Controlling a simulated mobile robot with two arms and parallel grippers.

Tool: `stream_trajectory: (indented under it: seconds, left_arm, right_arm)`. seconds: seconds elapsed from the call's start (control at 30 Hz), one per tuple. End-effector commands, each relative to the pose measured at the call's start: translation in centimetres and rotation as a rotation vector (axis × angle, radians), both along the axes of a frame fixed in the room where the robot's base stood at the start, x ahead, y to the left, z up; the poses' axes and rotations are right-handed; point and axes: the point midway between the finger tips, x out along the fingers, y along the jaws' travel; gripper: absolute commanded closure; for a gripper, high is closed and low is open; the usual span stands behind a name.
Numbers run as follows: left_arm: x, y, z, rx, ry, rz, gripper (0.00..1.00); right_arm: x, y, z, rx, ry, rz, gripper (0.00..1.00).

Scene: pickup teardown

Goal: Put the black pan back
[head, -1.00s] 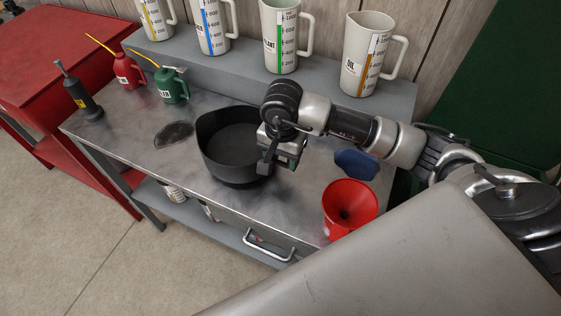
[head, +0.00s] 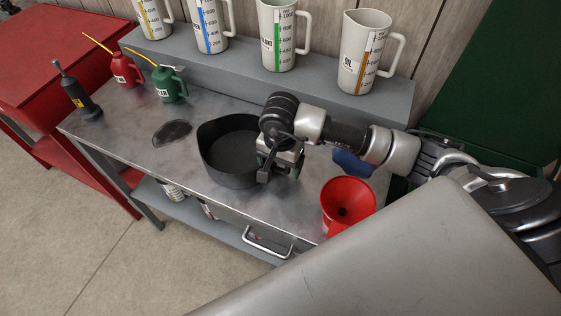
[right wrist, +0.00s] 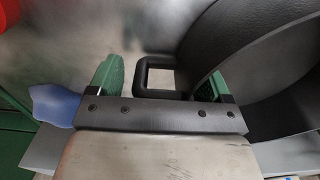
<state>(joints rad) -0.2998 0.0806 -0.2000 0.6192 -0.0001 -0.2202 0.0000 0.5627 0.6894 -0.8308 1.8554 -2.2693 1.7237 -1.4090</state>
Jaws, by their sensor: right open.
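The black pan (head: 226,153) stands upright on the metal workbench, left of my right gripper. Its near wall and rim (right wrist: 215,45) fill the right side of the right wrist view. A black square loop handle (right wrist: 143,80) sticks out from the pan. My right gripper (head: 277,172) is low at the pan's right side. In the right wrist view the gripper (right wrist: 163,82) is open, with one green-padded finger on each side of the handle. I cannot tell whether the fingers touch it. My left gripper is not in view.
A red funnel (head: 347,203) stands close to the right of my gripper. A blue item (head: 352,163) lies partly under my arm. Several measuring jugs (head: 280,38) stand on the rear shelf (head: 230,68). Oil cans (head: 169,86) stand at back left.

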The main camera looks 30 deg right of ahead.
Motion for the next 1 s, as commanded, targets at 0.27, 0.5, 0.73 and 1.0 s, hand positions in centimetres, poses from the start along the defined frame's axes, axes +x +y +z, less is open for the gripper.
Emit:
stream_trajectory:
  seconds: [0.27, 0.5, 0.73, 1.0]
  left_arm:
    - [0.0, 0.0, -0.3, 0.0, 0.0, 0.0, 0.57]
    - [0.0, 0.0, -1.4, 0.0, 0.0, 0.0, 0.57]
    - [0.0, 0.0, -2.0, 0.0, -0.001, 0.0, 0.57]
    - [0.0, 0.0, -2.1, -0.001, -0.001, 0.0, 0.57]
  right_arm:
    - [0.2, 0.0, 2.2, 0.001, -0.006, 0.002, 0.2]
    - [0.2, 0.0, 7.4, 0.0, -0.008, 0.002, 0.2]
    - [0.1, 0.1, 11.2, 0.0, -0.004, 0.001, 0.2]
    - [0.0, 0.0, 12.3, 0.0, 0.0, 0.0, 0.2]
